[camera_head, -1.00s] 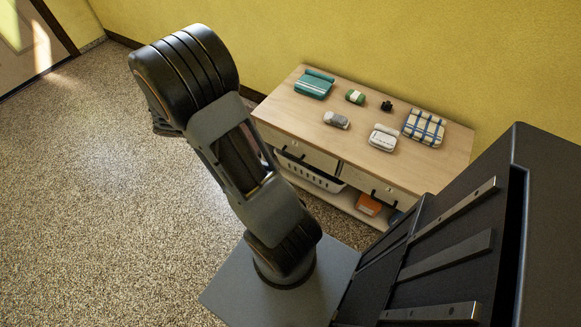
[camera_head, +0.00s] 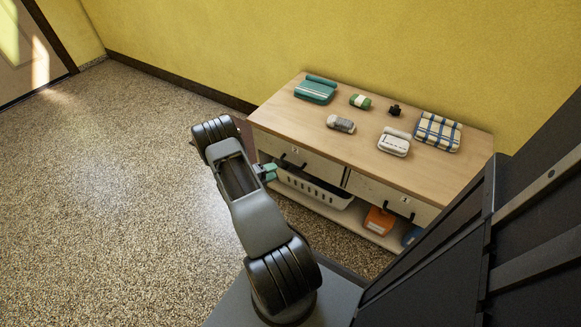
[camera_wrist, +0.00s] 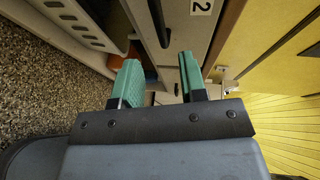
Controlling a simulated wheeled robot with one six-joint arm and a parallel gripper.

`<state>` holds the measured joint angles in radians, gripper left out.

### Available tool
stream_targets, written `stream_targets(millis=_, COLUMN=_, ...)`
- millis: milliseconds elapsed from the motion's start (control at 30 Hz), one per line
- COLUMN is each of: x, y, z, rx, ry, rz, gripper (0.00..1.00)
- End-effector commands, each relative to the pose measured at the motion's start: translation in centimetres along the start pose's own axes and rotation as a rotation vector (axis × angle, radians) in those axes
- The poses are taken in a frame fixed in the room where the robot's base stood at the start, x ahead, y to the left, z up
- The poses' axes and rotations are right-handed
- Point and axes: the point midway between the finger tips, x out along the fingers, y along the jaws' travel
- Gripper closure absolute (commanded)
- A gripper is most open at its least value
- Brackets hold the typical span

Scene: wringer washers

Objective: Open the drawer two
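The left drawer (camera_head: 318,166) of the low wooden cabinet has a pale front, a small number label and a dark bar handle (camera_head: 292,162). In the wrist view a 2 label (camera_wrist: 202,6) shows at the top, with a dark handle (camera_wrist: 159,22) beside it. The drawer looks shut. My gripper (camera_wrist: 158,65) is open and empty, its two green fingers apart, with the handle ahead of them and not between them. In the head view my gripper (camera_head: 268,172) is near the cabinet's left end; the arm hides part of it.
A right drawer (camera_head: 375,188) also looks shut. Below are a white basket (camera_head: 315,188) and an orange item (camera_head: 379,220). The cabinet top (camera_head: 352,112) carries folded cloths and several small things. The floor (camera_head: 110,210) at left is clear.

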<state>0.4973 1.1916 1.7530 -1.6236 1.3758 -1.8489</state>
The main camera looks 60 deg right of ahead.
Motion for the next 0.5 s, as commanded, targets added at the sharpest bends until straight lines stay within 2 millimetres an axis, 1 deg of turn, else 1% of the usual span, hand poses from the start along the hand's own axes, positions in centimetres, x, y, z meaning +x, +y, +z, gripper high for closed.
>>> stream_targets(millis=33, x=1.2, y=0.3, z=-0.1, rx=0.002, ry=0.005, rz=0.000, gripper=0.61)
stream_targets(millis=200, x=4.4, y=0.2, z=-0.1, rx=0.003, ry=0.004, rz=0.000, gripper=0.61)
stream_targets(millis=400, x=7.3, y=0.1, z=-0.1, rx=0.004, ry=0.003, rz=0.000, gripper=0.61)
stream_targets(millis=500, x=8.3, y=0.1, z=0.0, rx=0.003, ry=0.002, rz=0.000, gripper=0.61)
